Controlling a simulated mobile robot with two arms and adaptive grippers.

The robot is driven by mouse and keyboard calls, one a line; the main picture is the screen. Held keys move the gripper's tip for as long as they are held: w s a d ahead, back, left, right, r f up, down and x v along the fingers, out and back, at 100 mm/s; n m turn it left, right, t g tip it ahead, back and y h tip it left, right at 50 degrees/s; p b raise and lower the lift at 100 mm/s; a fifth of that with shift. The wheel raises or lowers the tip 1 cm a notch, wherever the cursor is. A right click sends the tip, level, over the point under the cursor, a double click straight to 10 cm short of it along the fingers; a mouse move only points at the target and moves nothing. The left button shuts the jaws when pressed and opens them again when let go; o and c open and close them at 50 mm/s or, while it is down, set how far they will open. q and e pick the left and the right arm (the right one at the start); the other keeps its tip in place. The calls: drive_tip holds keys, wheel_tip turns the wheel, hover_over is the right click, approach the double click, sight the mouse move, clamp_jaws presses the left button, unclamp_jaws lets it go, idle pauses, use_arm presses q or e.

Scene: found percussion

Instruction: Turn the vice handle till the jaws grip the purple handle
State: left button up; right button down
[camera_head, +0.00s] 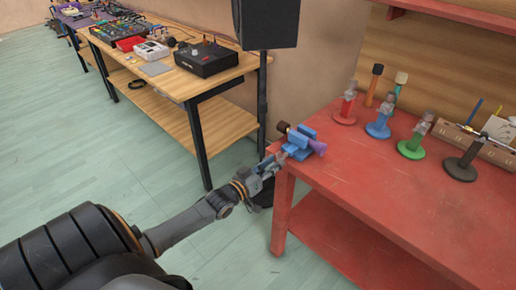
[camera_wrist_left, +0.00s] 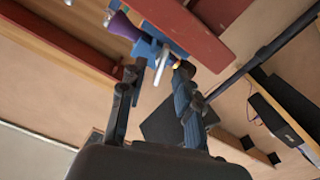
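The blue vice (camera_head: 300,143) sits at the near left corner of the red table; it also shows in the left wrist view (camera_wrist_left: 147,47). The purple handle (camera_head: 318,147) sticks out on the vice's right side, and in the left wrist view (camera_wrist_left: 124,26) it is at upper left. Whether the jaws touch it is too small to tell. The pale metal vice handle (camera_wrist_left: 161,64) shows between my left fingertips in the wrist view. My left gripper (camera_wrist_left: 158,72) is open, its fingers apart on either side of that bar; in the head view (camera_head: 272,166) it is just below the vice. My right gripper is out of view.
The red table (camera_head: 400,205) holds several coloured stands, among them a red one (camera_head: 344,117) and a green one (camera_head: 411,149). A black speaker on a pole (camera_head: 263,95) stands behind the vice. A wooden bench (camera_head: 178,88) with electronics is at upper left. The green floor is open.

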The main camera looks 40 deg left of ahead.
use_arm(q)
drive_tip(key=s, duration=0.8)
drive_tip(key=shift+s+a, duration=0.25)
drive_tip(key=shift+a, duration=0.05)
drive_tip(key=s+d+f+m+g+y, duration=0.1)
drive_tip(key=s+f+g, duration=0.4)
drive_tip(key=f, duration=1)
drive_tip(key=s+d+f+g+y, duration=0.1)
drive_tip(key=s+f+g, duration=0.2)
drive_tip(key=s+f, duration=0.85)
drive_tip(key=s+d+f+m+g, duration=0.2)
drive_tip(key=s+d+f+g, duration=0.2)
drive_tip(key=s+f, duration=0.6)
drive_tip(key=s+d+f+m+g, duration=0.2)
drive_tip(key=s+d+f+g, duration=0.3)
drive_tip(key=s+d+f, duration=0.4)
drive_tip(key=s+f, duration=0.2)
drive_tip(key=s, duration=0.2)
drive_tip(key=shift+s+m, duration=0.3)
